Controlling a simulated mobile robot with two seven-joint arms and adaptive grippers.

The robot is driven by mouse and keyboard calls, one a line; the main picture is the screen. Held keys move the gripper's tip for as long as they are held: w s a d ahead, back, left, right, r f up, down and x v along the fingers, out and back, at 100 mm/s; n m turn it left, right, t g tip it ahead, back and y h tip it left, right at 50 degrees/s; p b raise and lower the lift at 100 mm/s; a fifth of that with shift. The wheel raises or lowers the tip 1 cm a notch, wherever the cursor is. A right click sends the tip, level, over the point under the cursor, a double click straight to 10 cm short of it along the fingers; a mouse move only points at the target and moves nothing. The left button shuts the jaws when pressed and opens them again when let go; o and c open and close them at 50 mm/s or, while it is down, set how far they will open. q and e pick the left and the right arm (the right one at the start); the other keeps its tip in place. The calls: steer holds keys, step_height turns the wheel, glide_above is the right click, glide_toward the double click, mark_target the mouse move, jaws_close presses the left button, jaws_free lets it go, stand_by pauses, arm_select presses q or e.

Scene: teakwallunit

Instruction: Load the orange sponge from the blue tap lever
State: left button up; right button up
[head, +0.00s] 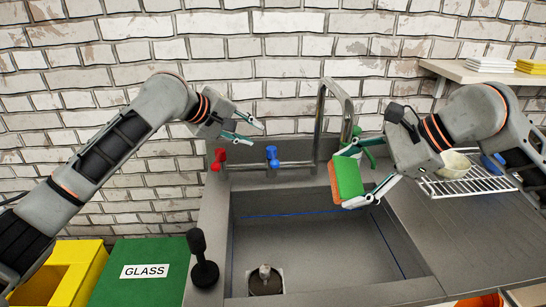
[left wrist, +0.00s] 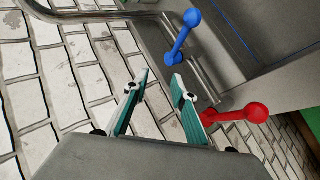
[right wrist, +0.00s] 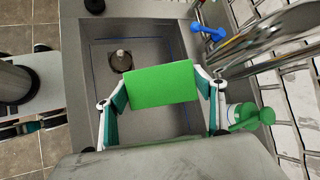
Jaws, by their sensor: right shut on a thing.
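The sponge (head: 347,178), green on one face and orange on the other, is held over the sink basin's right side. My right gripper (head: 362,173) is shut on the sponge; its green face fills the space between the fingers in the right wrist view (right wrist: 162,84). The blue tap lever (head: 272,156) stands on the sink's back ledge, and also shows in the left wrist view (left wrist: 183,38). My left gripper (head: 249,131) is open and empty, above and left of the blue lever, near the red lever (head: 218,159).
The grey sink (head: 300,245) has a drain with a plug. A tall metal faucet (head: 320,120) rises behind it. A green item (right wrist: 246,117) stands at the back right. A wire rack (head: 470,182) holds a bowl. A green GLASS bin (head: 135,252) stands at left.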

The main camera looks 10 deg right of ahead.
mark_target(273, 158)
arm_select(q)
steer(key=s+d+r+m+g+y, duration=0.2)
steer(key=s+d+r+m+y, duration=0.3)
steer(key=s, duration=0.3)
steer(key=shift+y, duration=0.5)
steer(key=x, duration=0.4)
steer(key=a+x, duration=0.1)
steer(key=x, duration=0.6)
steer(key=shift+a+f, duration=0.15)
steer(key=shift+f, duration=0.35)
jaws_close()
